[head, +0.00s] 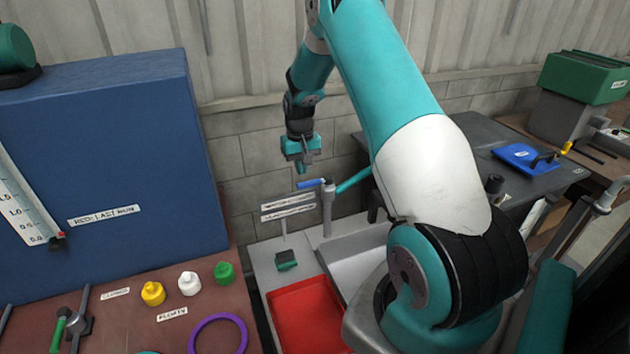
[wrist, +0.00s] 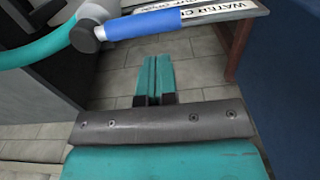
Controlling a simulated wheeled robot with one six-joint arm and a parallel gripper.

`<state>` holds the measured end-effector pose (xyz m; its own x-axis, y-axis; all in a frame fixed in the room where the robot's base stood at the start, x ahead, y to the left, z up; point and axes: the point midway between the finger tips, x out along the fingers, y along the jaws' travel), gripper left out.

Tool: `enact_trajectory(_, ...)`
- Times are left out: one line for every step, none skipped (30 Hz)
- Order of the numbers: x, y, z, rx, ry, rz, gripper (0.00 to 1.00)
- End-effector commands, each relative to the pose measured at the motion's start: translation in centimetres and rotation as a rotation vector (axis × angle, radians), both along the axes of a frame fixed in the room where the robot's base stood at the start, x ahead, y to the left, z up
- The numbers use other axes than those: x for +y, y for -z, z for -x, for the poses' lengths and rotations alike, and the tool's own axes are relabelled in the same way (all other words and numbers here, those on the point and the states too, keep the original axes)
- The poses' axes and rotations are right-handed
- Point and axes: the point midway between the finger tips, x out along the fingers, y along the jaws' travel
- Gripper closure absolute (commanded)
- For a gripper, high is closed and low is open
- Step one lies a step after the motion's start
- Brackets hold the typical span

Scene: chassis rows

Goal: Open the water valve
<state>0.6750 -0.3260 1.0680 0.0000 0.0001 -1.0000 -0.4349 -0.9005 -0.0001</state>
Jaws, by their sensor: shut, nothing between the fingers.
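The water valve is a grey upright pipe (head: 328,208) with a blue lever handle (head: 311,184) pointing left from its top. A teal hose runs from the pipe toward the right. My gripper (head: 302,174) points down just above and to the left of the blue handle, apart from it. In the wrist view the blue handle (wrist: 145,24) lies across the top, beyond the teal fingertips. My gripper (wrist: 158,62) is shut and empty there, its two fingers side by side.
White label plates (head: 287,206) stand left of the pipe; one reads "WATER" in part. A red tray (head: 303,318) lies below. A big blue box (head: 105,150) stands on the brown table at left. A dark bench (head: 480,150) is at right, a wall behind.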

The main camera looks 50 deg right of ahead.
Motion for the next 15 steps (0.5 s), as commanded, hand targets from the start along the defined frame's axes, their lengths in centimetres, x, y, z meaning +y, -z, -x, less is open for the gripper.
enact_trajectory(0.0,0.5,0.0,0.001,0.000,0.000,1.00)
enact_trajectory(0.0,0.7,0.0,0.001,0.000,0.000,1.00)
enact_trajectory(0.0,0.9,0.0,0.001,0.000,0.000,1.00)
enact_trajectory(0.0,1.1,0.0,0.001,0.000,0.000,1.00)
enact_trajectory(0.0,1.3,0.0,0.001,0.000,0.000,1.00)
enact_trajectory(0.0,1.6,0.0,0.000,0.000,0.000,1.00)
enact_trajectory(0.0,1.8,0.0,0.000,0.000,0.000,1.00)
enact_trajectory(0.0,2.0,0.0,0.000,0.000,0.000,1.00)
enact_trajectory(0.0,2.2,0.0,0.000,0.000,0.000,1.00)
enact_trajectory(0.0,2.4,0.0,0.000,0.000,0.000,1.00)
enact_trajectory(0.0,2.6,0.0,0.000,0.000,0.000,1.00)
enact_trajectory(0.0,2.8,0.0,0.000,0.000,0.000,1.00)
enact_trajectory(0.0,3.0,0.0,0.000,0.000,0.000,1.00)
enact_trajectory(0.0,3.2,0.0,0.000,0.000,0.000,1.00)
enact_trajectory(0.0,3.3,0.0,-0.001,0.000,0.000,1.00)
